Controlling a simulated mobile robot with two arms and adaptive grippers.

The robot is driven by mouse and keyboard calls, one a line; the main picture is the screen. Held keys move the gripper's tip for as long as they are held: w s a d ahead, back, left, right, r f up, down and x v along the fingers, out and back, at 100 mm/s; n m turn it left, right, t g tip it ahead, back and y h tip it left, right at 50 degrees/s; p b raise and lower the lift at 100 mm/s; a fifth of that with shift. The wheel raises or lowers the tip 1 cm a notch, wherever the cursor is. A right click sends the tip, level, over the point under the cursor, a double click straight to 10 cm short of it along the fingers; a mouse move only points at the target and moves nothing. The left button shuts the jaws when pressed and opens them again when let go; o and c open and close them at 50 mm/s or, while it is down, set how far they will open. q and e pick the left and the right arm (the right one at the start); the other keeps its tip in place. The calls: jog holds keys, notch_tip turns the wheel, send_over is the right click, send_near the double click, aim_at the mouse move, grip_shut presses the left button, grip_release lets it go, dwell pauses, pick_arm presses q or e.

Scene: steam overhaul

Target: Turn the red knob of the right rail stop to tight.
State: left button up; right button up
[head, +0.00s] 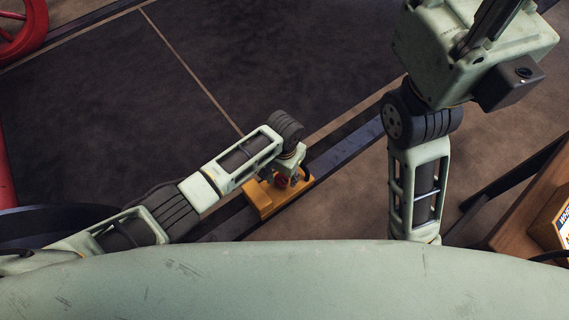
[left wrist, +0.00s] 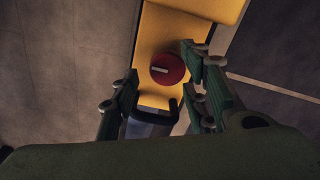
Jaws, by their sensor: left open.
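The yellow rail stop (head: 262,199) sits on the dark rail in the head view, partly hidden by my left arm. Its red knob (head: 282,181) shows small beneath my left gripper (head: 291,176). In the left wrist view, the round red knob (left wrist: 167,69) has a pale bar mark lying nearly level, on the yellow body (left wrist: 160,30) of the stop. My left gripper (left wrist: 160,75) is open, one finger on each side of the knob; I cannot tell whether either touches it. My right arm rises at the right of the head view; its fingers cannot be made out clearly.
The rail (head: 350,146) runs diagonally across the floor. A red wheel (head: 22,28) is at the far left. A wooden bench or box (head: 530,205) stands at the right edge. The dark floor beyond the rail is clear.

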aim_at(284, 180)
pick_arm(q)
notch_tip(284, 180, up, 10)
dwell(0.3)
dwell(0.4)
